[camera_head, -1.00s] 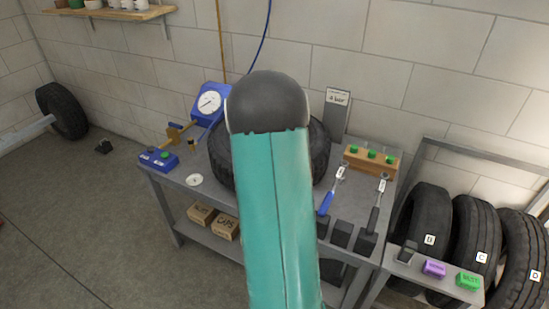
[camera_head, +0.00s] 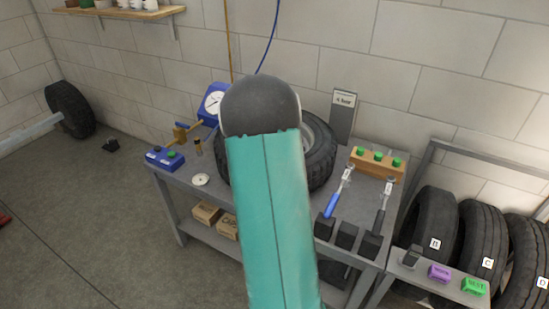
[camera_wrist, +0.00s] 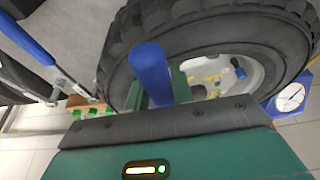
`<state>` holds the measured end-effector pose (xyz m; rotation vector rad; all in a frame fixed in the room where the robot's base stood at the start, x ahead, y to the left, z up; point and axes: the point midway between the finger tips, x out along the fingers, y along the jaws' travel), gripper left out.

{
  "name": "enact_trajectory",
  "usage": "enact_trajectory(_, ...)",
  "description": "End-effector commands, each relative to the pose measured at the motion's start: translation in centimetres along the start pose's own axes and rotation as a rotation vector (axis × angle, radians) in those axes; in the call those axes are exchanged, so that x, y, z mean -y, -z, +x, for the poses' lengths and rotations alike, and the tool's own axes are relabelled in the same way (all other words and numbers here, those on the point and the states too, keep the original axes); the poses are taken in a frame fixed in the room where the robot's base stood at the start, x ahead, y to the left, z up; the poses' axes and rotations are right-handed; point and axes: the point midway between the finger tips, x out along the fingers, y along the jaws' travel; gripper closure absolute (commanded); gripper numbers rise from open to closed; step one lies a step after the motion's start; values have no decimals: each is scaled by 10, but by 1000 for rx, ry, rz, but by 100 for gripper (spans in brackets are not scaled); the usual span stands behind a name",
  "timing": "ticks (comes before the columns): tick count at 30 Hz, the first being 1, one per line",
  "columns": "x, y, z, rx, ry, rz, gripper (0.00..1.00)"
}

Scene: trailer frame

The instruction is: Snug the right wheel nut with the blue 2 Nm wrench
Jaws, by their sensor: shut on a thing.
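In the head view my teal arm hides my gripper and much of the wheel (camera_head: 322,160) on the bench. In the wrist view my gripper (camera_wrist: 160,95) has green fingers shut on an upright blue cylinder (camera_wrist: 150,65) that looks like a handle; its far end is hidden. The wheel's tyre (camera_wrist: 115,65) and pale rim (camera_wrist: 215,68) show just beyond it. A small blue piece (camera_wrist: 238,72) is on the rim. I cannot make out the right wheel nut. A blue-handled wrench (camera_head: 333,203) leans in the left black holder on the bench.
The middle black holder (camera_head: 347,236) is empty; a dark-handled wrench (camera_head: 384,215) leans in the right one. A wooden block with green knobs (camera_head: 376,164), a sign (camera_head: 343,112) and a blue gauge (camera_head: 213,103) surround the wheel. Tyres (camera_head: 432,222) stand in a rack at the right.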

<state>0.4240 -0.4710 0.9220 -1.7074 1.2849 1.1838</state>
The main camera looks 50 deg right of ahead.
Motion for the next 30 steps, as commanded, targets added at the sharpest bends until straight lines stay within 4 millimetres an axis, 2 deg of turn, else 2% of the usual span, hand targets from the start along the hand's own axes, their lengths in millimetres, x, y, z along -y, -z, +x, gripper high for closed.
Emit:
enact_trajectory(18, 21, 1, 0, -2, -32, 89, 100)
enact_trajectory(30, 24, 1, -1, -2, -36, 103, 100)
